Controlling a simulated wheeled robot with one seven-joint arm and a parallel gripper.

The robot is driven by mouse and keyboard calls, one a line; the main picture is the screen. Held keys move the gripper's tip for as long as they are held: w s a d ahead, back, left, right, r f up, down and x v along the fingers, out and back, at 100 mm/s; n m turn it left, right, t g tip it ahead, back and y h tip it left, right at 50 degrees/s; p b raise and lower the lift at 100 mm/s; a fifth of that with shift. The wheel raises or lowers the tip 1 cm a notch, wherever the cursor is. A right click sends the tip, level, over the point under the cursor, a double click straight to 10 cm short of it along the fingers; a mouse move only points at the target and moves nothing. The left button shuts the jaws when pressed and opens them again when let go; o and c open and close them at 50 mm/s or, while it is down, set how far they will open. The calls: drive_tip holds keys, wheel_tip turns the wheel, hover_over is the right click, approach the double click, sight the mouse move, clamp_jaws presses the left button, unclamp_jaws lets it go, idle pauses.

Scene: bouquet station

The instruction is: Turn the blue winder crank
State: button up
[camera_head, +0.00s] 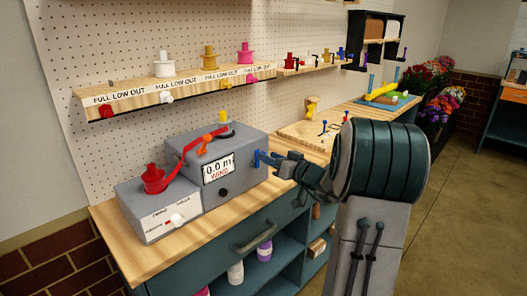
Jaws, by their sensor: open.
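A grey winder machine (238,160) stands on the wooden workbench, with a display reading "0.0 m WIND". The blue crank (265,158) sticks out from the machine's right side. My gripper (284,165) is just right of the crank, its dark fingers pointing left at it. The jaws are open, and the fingertips are very close to the crank's handle. I cannot tell whether they touch it or lie around it. Red ribbon (182,162) runs from a red spool (153,179) up to an orange part (207,139) on the machine's top.
A lower grey box (160,213) with a white lever (176,220) adjoins the machine's left. Above, a shelf (140,101) holds ribbon spools. A wooden board (300,132) with small pegs lies behind my arm. Drawers and open shelves are below the bench. Floor at right is clear.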

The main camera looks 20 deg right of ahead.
drive_tip(key=shift+x, duration=1.8)
clamp_jaws()
drive_tip(key=shift+f+b, duration=0.2)
drive_tip(key=shift+b, duration=0.3)
